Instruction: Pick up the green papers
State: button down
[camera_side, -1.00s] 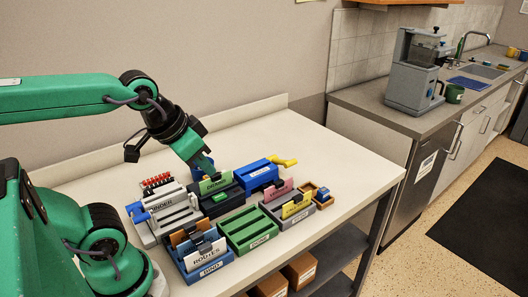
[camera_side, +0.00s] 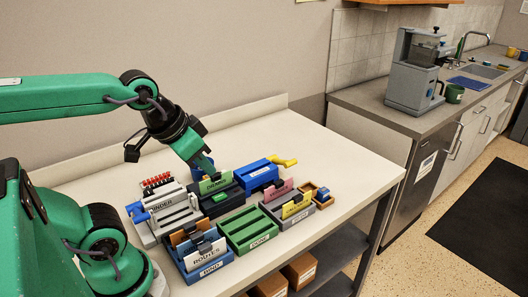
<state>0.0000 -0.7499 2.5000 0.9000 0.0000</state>
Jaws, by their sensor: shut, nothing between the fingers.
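The green papers (camera_side: 214,184) stand upright in a dark holder (camera_side: 228,200), toward the back of the group of desk trays. A black clip sits at their top edge. My gripper (camera_side: 205,168) is right above and behind the green papers, pointing down. Its blue fingertips are small here and partly hidden by the papers. It is shut and empty. I cannot tell whether it touches the clip.
A binding machine (camera_side: 172,212) stands left of the papers. A blue device with a yellow handle (camera_side: 257,174) is right. In front are a blue tray (camera_side: 208,268), an empty green tray (camera_side: 252,229) and a grey tray (camera_side: 290,208). The white table's back right is clear.

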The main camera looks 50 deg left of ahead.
jog(key=c, duration=1.3)
grip_release()
jog(key=g, duration=0.6)
send_over(216, 174)
notch_tip(216, 174, down, 10)
jog(key=shift+r, duration=0.1)
jog(key=shift+f, duration=0.2)
jog(key=shift+f, duration=1.2)
jog(key=shift+f, duration=0.1)
